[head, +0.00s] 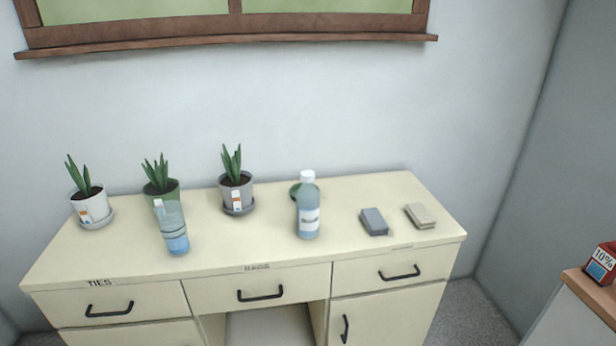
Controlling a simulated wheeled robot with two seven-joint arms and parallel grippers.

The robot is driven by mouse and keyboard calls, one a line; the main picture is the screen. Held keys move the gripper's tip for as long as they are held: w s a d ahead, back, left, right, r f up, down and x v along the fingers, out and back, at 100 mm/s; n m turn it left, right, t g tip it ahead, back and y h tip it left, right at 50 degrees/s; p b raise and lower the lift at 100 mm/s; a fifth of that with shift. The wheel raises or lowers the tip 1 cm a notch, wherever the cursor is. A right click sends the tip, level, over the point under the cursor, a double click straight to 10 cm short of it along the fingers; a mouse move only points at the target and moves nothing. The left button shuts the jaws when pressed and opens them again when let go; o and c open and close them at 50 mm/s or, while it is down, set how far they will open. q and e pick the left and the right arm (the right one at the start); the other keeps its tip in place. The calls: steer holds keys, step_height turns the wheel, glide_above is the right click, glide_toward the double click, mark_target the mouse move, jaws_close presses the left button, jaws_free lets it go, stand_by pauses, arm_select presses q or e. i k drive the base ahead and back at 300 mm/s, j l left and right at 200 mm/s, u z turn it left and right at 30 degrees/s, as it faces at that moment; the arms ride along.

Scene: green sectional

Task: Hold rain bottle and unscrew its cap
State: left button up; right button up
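A clear bluish bottle (308,214) with a white cap (307,177) and a white label stands upright on the cream desk, right of the middle. The label text is too small to read surely, so I cannot tell whether it says rain. The cap sits on the bottle's neck. A clear tumbler-like container (173,230) with blue at its bottom stands left of it, in front of a plant. Neither of my grippers shows in the head view.
The cream desk (260,243) has drawers with black handles. Three potted plants (92,206), (160,178), (237,190) stand along its back. A green round thing (295,190) is partly hidden behind the bottle. A grey block (374,222) and a beige stack (420,216) lie to the right.

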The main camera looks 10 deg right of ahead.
mark_target(307, 196)
steer(key=i+l+u, duration=0.15)
steer(key=l, duration=0.2)
steer(key=i+l+u, duration=0.15)
steer(key=l, duration=0.25)
steer(key=l+u, duration=0.15)
steer(key=l, duration=0.2)
steer(key=i+l+u, duration=0.15)
steer(key=l, duration=0.25)
